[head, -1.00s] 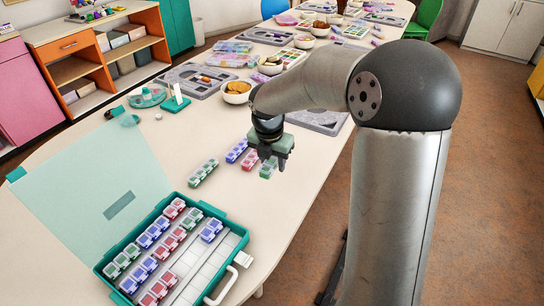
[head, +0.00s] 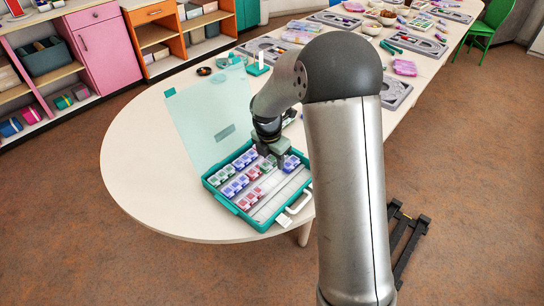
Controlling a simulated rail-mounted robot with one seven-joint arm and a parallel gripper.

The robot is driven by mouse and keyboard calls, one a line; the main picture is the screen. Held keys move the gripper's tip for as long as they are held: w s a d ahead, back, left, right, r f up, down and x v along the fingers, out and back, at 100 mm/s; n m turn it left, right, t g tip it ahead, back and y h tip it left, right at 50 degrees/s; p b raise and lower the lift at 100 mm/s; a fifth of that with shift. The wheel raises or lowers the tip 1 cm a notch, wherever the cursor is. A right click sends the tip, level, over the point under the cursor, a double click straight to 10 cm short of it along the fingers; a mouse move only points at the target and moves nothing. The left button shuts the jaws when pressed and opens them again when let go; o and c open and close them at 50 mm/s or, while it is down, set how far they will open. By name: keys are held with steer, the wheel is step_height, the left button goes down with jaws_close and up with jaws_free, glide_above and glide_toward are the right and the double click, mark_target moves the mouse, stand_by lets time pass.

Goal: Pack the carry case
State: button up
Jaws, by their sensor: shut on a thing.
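The teal carry case (head: 228,204) lies open on the table, its clear teal lid (head: 207,120) raised at the back. Rows of small lidded bead boxes fill its left part: green boxes (head: 216,179), blue boxes (head: 235,186) and red boxes (head: 249,199). A blue pair (head: 291,163) sits near the right end. White lanes (head: 268,205) at the front right are bare. My gripper (head: 279,164) is low over the case's back right part, between green boxes and the blue pair. It is shut on a green bead-box strip, mostly hidden by the fingers.
The case's white handle (head: 299,204) sticks out at the front right. The table (head: 140,165) is clear left of the case. Grey boards (head: 265,48) and bowls (head: 372,28) stand farther back. My arm hides the table behind the gripper.

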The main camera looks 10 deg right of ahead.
steer(key=shift+w+d+f+b, duration=0.1)
steer(key=shift+f+b, duration=0.2)
steer(key=shift+f, duration=0.15)
steer(key=shift+f+b, duration=2.7)
steer(key=shift+f, duration=0.7)
steer(key=o, duration=1.1)
steer(key=shift+r+p, duration=3.05)
steer(key=shift+r, duration=0.7)
